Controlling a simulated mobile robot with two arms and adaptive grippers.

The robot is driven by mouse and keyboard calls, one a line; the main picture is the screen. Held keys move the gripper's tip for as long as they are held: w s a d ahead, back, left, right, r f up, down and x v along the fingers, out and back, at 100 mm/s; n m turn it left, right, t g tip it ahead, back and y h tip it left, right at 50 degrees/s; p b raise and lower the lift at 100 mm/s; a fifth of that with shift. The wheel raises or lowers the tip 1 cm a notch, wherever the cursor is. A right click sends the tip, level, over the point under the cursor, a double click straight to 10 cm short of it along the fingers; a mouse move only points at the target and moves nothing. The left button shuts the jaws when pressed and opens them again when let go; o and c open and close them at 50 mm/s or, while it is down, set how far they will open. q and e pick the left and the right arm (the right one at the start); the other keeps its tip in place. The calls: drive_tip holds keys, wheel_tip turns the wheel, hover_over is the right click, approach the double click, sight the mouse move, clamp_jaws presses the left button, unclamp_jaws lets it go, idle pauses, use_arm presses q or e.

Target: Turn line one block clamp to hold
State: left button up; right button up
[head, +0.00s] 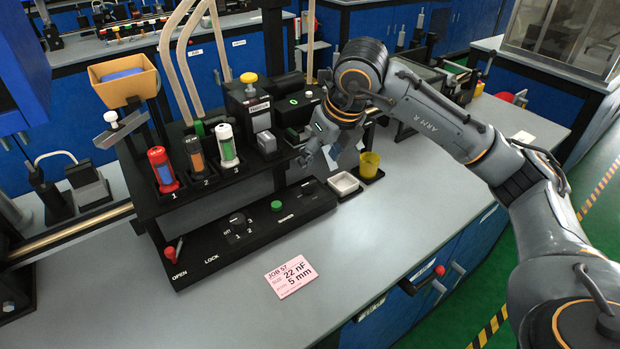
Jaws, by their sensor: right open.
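My right gripper (318,156) is open and empty, reaching in from the right above the bench beside the black station. No part is clearly marked as the line one block clamp. A red-handled lever (178,249) stands at the station's front left, between printed OPEN and LOCK. A round black selector (237,220) with small numbers lies right of it. A yellow-topped knob (249,78) sits on a black block (248,103) behind the tubes. The red tube (160,166) stands in slot 1. My gripper is apart from all of these. My left gripper is out of view.
A brown tube (196,158) and a white-green tube (226,144) stand in slots 2 and 3. A white tray (343,184) and yellow cup (369,165) stand below my gripper. A pink job card (291,276) lies in front. Bench to its right is clear.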

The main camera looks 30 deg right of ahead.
sight(309, 183)
drive_tip(key=x, duration=0.9)
drive_tip(key=c, duration=1.2)
